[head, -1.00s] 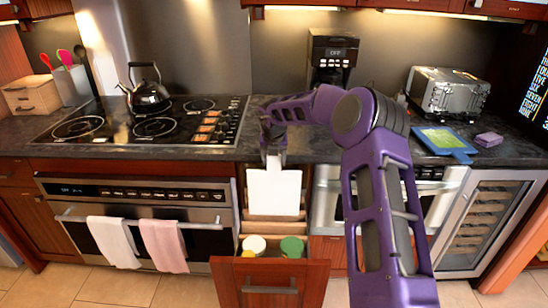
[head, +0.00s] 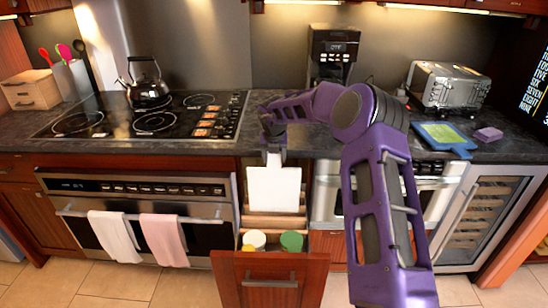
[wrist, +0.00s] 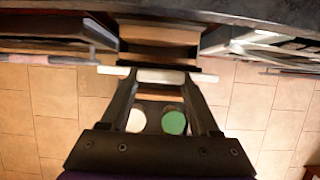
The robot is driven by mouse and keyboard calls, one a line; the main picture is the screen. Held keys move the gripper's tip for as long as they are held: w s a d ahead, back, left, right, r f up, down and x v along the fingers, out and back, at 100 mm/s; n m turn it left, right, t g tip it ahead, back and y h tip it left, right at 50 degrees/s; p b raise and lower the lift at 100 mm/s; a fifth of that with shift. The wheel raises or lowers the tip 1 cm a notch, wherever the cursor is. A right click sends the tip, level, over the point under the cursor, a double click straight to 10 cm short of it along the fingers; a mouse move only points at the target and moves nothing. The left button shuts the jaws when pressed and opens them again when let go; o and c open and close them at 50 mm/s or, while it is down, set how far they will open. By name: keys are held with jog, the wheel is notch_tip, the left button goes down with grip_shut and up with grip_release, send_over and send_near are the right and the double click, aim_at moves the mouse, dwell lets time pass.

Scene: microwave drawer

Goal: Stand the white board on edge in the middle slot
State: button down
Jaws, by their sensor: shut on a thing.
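The white board (head: 273,190) hangs upright below my gripper (head: 274,157), its broad face toward the head camera. In the wrist view my gripper (wrist: 160,78) is shut on the board's top edge (wrist: 160,76), which runs left to right across the fingers. The board is above the back part of the open drawer (head: 270,268). Wooden dividers (head: 277,221) cross the drawer there and also show in the wrist view (wrist: 160,35). The board hides part of the slots, so I cannot tell whether its lower edge is inside one.
A white-lidded jar (head: 255,239), a green-lidded jar (head: 291,241) and a small yellow thing (head: 248,248) are in the drawer's front part. The dark counter edge (head: 225,150) is close behind my gripper. Ovens flank the drawer.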

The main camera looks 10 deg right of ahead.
aim_at(274, 178)
jog(key=shift+f, duration=1.55)
jog(key=shift+f+b, duration=0.35)
jog(key=shift+f, duration=1.1)
jog(key=shift+f, duration=1.15)
jog(key=shift+c, duration=1.3)
grip_release()
jog(key=shift+o, duration=1.1)
